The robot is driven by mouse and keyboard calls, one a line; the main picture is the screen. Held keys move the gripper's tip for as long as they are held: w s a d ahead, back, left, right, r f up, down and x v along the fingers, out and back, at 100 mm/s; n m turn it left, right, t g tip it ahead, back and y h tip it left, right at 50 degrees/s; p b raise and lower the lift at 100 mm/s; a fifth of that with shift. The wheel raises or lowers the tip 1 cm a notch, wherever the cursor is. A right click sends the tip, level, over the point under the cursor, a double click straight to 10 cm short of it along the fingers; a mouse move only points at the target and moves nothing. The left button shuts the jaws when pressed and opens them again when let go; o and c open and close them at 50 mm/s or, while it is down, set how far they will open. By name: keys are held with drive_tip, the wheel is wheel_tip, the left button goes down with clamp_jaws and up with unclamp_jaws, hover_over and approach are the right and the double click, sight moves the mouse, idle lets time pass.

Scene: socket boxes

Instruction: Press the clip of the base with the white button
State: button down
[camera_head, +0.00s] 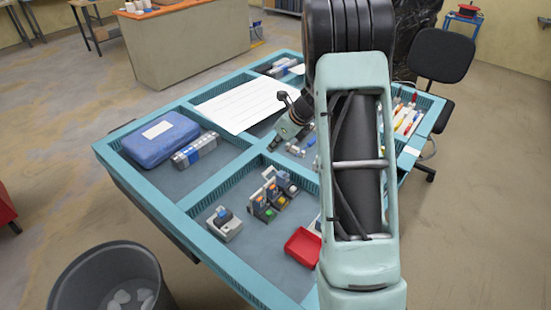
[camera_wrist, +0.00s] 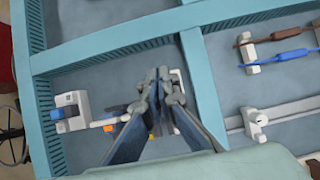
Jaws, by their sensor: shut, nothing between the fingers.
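A separate grey-white base with a blue part (camera_head: 223,223) stands nearer the front left; a white-and-blue unit also shows in the wrist view (camera_wrist: 70,112). I cannot tell for certain which button is white. My gripper (camera_wrist: 160,76) is shut and empty, above the row in the wrist view, where its fingers hide much of the bases.
A red tray (camera_head: 303,246) lies right of the bases. Teal dividers (camera_wrist: 130,38) wall the compartments. A blue case (camera_head: 160,139), a grey block (camera_head: 195,151) and a white sheet (camera_head: 240,104) lie farther back.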

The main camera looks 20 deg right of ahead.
drive_tip(key=shift+w+a+r, duration=0.1)
drive_tip(key=shift+w+r, duration=0.1)
drive_tip(key=shift+r, duration=0.5)
drive_tip(key=shift+w+a+r, duration=0.1)
drive_tip(key=shift+w+r, duration=0.05)
drive_tip(key=shift+r, duration=0.5)
drive_tip(key=shift+w+a+r, duration=0.1)
drive_tip(key=shift+w+r, duration=0.1)
drive_tip(key=shift+r, duration=0.5)
